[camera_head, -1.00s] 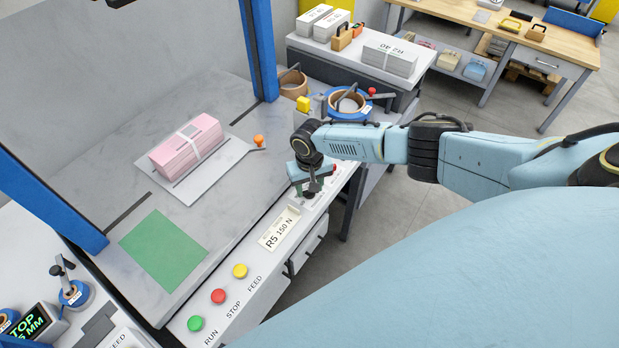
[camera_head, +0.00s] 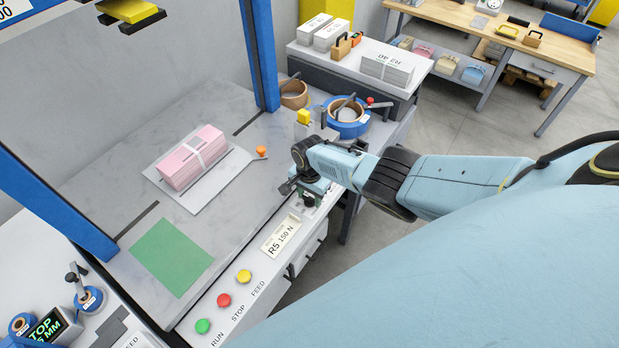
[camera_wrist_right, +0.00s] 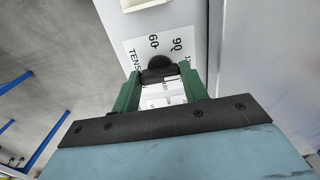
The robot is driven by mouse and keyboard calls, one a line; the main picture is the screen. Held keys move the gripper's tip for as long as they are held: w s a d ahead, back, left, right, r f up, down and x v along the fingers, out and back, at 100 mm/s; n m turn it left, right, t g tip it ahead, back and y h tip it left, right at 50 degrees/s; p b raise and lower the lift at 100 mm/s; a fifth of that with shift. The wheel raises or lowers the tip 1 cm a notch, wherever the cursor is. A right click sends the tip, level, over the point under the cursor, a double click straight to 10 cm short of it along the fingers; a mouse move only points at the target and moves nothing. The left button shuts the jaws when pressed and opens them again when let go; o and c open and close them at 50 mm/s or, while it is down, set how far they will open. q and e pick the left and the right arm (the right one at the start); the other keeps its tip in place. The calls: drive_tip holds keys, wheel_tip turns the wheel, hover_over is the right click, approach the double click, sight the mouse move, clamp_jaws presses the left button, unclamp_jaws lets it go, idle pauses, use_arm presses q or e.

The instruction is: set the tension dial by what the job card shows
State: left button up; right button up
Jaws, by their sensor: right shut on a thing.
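The job card (camera_head: 281,237) lies on the front panel and reads "R5 150 N". My right gripper (camera_head: 308,200) is at the panel just beyond the card. In the right wrist view, its green fingers (camera_wrist_right: 160,85) are shut on the dark tension dial (camera_wrist_right: 157,65). The white dial plate (camera_wrist_right: 133,51) shows the numbers 60 and 90 and part of the word "TENSION". The rest of the scale and the dial's pointer are hidden or too small to tell. My left gripper is not in view.
Green RUN (camera_head: 203,326), red STOP (camera_head: 224,300) and yellow FEED (camera_head: 244,276) buttons line the panel. A pink strapped bundle (camera_head: 193,158) lies on a grey plate behind. Tape rolls (camera_head: 349,114) stand beyond my right arm. A green sheet (camera_head: 172,257) lies flat at left.

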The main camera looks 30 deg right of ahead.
drive_tip(key=m, duration=0.4)
drive_tip(key=shift+m+p, duration=0.3)
drive_tip(key=shift+p, duration=0.1)
drive_tip(key=m, duration=0.4)
drive_tip(key=shift+d, duration=0.1)
drive_tip(key=shift+m, duration=0.3)
drive_tip(key=o, duration=1)
